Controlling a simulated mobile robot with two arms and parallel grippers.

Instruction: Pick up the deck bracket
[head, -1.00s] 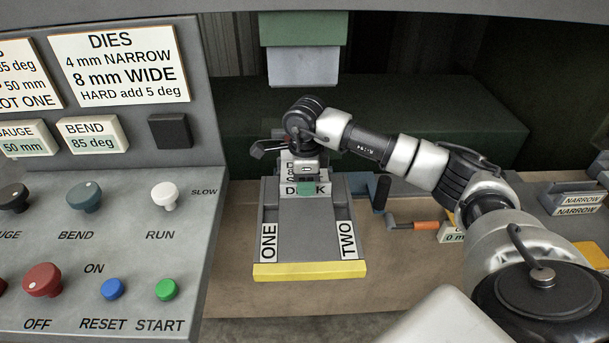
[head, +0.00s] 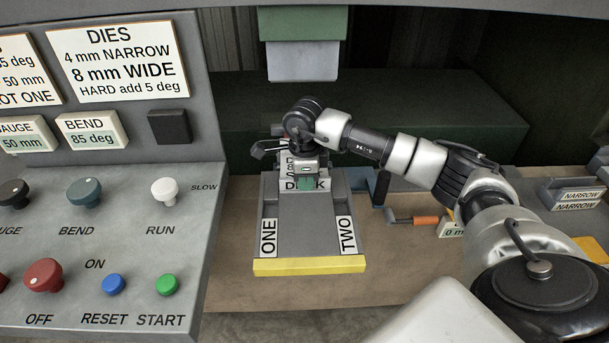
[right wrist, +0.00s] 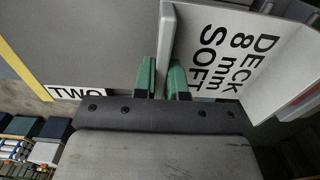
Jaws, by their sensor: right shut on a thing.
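The deck bracket (right wrist: 220,60) is a grey bent plate with a white label reading DECK 8 mm SOFT. In the head view its label (head: 291,185) shows at the back of the grey slotted bed, partly hidden by my right gripper. My right gripper (right wrist: 163,80) has green fingertips, one on each side of the bracket's upright edge, and is shut on it. In the head view the right gripper (head: 305,184) points down at the bracket. The bracket appears to be still at the bed. My left gripper is not in view.
The bed has lanes marked ONE (head: 269,238) and TWO (head: 347,235) and a yellow front bar (head: 310,265). A grey press punch (head: 303,64) hangs above and behind. The control panel (head: 100,240) stands at left.

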